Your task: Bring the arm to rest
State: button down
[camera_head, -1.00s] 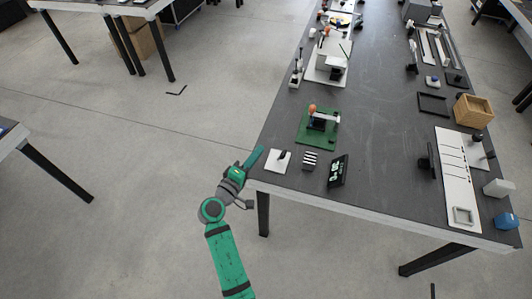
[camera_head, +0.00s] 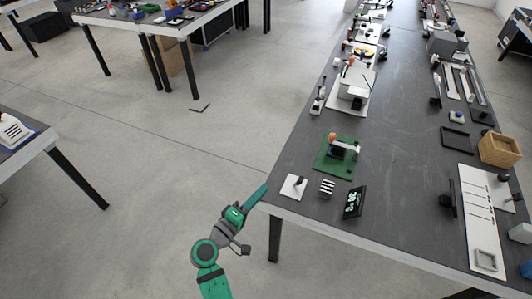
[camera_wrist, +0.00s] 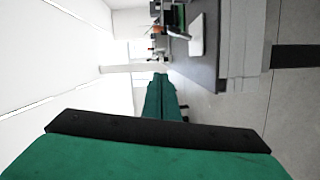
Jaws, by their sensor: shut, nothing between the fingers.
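My green and grey arm reaches up from the bottom of the head view. My gripper (camera_head: 262,191) is shut and empty, its green fingers together. It points up and right, at the near left corner of the long dark table (camera_head: 400,190). In the head view its tip overlaps the table's edge, and I cannot tell whether they touch. In the wrist view the shut fingers (camera_wrist: 160,82) point away from the camera, with the table's edge to their right.
Open floor (camera_head: 130,190) lies left of my arm. Another table (camera_head: 25,140) stands at the far left.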

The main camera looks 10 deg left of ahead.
jog(key=s+d+f+m+g+y, duration=0.15)
jog(key=s+f+y, duration=0.55)
jog(key=s+f, duration=0.9)
jog(key=s+d+r+m+t, duration=0.1)
jog(key=s+d+r+m, duration=0.2)
jog(key=s+r, duration=0.4)
jog(key=s+d+r+m+t+y, duration=0.1)
jog(key=s+d+r+m, duration=0.2)
jog(key=s, duration=1.1)
notch_tip(320, 180, up, 6)
jog(key=shift+f+m+y, duration=0.25)
jog(key=shift+m+y, duration=0.05)
jog(key=shift+m, duration=0.85)
